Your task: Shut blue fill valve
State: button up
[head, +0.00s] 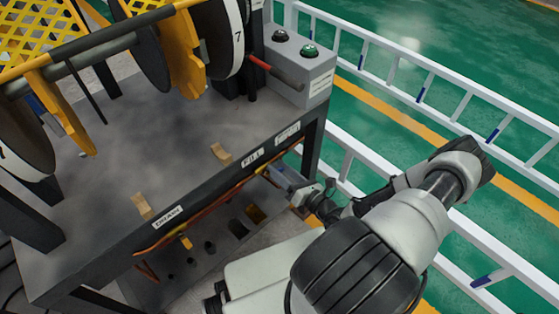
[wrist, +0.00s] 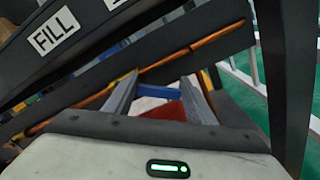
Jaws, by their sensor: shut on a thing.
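The blue handle of the fill valve (wrist: 160,91) shows as a short blue bar between my two fingers in the wrist view. My gripper (wrist: 158,92) is shut on it, with one grey finger at each end of the bar. In the head view my gripper (head: 288,184) reaches under the front edge of the bench, below the white FILL label (head: 252,156). The FILL label also shows at the upper left of the wrist view (wrist: 55,30). The valve body and the handle's exact angle to its pipe are hidden.
An orange-brown pipe (wrist: 60,120) runs along below the bench edge, close to my fingers. A dark post (wrist: 285,80) stands at the right. A DRAIN label (head: 167,216) is further left. White railings (head: 400,90) border the green floor.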

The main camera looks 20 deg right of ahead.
jog(key=shift+s+a+f+m+b, duration=0.25)
jog(key=shift+a+f+m, duration=0.3)
jog(key=shift+m, duration=1.25)
jog(key=shift+s+a+f+m+b, duration=0.1)
jog(key=shift+s+a+f+m, duration=0.45)
jog(key=shift+m, duration=1.25)
jog(key=shift+w+a+f+m+b, duration=0.1)
jog(key=shift+a+f+m+b, duration=0.2)
jog(key=shift+a+m, duration=1)
jog(key=shift+d+m, duration=0.45)
jog(key=shift+m, duration=0.15)
jog(key=o, duration=1.5)
jog(key=shift+o, duration=0.2)
jog(key=shift+s+d, duration=0.1)
jog(key=shift+s, duration=0.05)
jog(key=p+v, duration=0.2)
jog(key=v, duration=1.5)
